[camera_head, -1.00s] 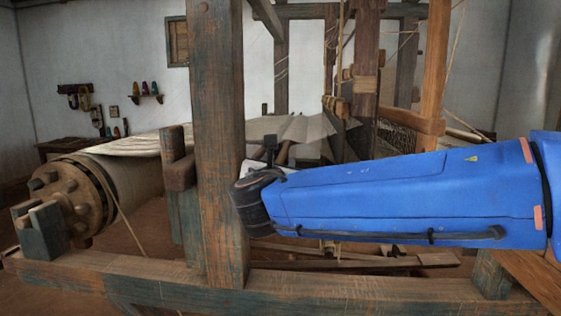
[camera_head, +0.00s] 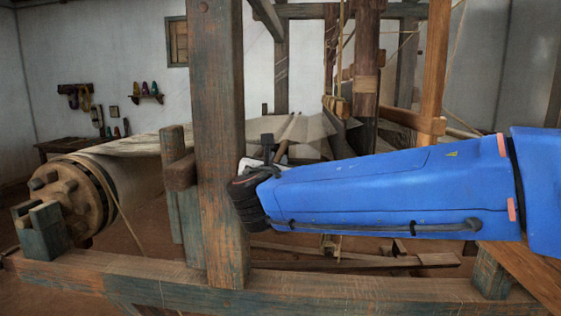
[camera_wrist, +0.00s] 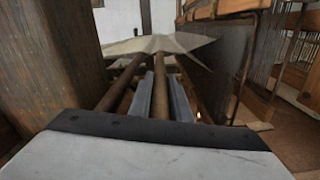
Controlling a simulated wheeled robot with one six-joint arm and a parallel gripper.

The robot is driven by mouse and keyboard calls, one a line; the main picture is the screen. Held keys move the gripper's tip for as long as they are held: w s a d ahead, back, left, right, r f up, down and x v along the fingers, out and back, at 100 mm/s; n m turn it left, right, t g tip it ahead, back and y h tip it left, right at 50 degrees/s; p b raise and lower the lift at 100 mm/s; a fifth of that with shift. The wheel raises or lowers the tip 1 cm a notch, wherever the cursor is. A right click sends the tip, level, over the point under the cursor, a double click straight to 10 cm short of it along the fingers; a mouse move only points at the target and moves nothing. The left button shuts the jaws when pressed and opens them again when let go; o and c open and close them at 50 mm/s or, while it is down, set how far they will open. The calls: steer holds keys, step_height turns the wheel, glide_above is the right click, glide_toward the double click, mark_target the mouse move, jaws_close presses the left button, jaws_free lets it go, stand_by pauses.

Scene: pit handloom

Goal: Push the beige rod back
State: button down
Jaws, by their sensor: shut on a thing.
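In the wrist view, my gripper (camera_wrist: 161,92) shows two grey fingers on either side of a brown-beige rod (camera_wrist: 161,82), and is shut on it. This rod runs away from me toward the fanned pale cloth or warp sheet (camera_wrist: 160,43). Another similar rod (camera_wrist: 119,84) lies to its left, and a darker one (camera_wrist: 187,83) lies to its right. The near end of the held rod is hidden behind the gripper's body. In the head view, the fingers are hidden behind the wrist, and rods (camera_head: 283,151) show only in part beside it.
A thick wooden post (camera_head: 217,140) stands close to my wrist, and it fills the left of the wrist view (camera_wrist: 45,60). A lower beam (camera_head: 150,278) runs across the front. The cloth roller (camera_head: 75,195) is at the left. Hanging loom parts (camera_wrist: 285,45) stand at the right.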

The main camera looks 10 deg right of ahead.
steer(key=shift+w+a, duration=0.15)
steer(key=shift+a, duration=0.35)
steer(key=c, duration=1.6)
jaws_free()
steer(key=shift+a, duration=0.1)
steer(key=shift+c, duration=0.2)
